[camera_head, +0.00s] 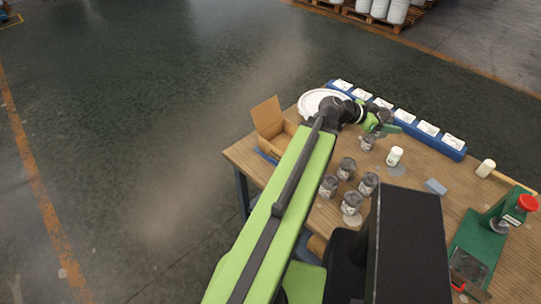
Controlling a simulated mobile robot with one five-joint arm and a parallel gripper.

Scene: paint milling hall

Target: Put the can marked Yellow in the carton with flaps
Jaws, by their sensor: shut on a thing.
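My gripper (374,130) is over the far part of the wooden table. It appears shut on a grey can (368,142) just below its fingers, though the contact is small and partly hidden. The can's marking cannot be read. Several similar grey cans (346,168) stand upright in a group nearer to me. No marking Yellow is legible on any of them. The open cardboard carton with flaps (270,113) is at the table's far left corner, left of my gripper, with one flap raised. Its inside is mostly hidden.
A white round lid or plate (312,102) lies behind my arm. A blue rack with white labels (452,150) runs along the far edge. A white container (394,156) stands near the grey cans. A green device (487,240) is at right. A blue block (436,186) lies mid-table.

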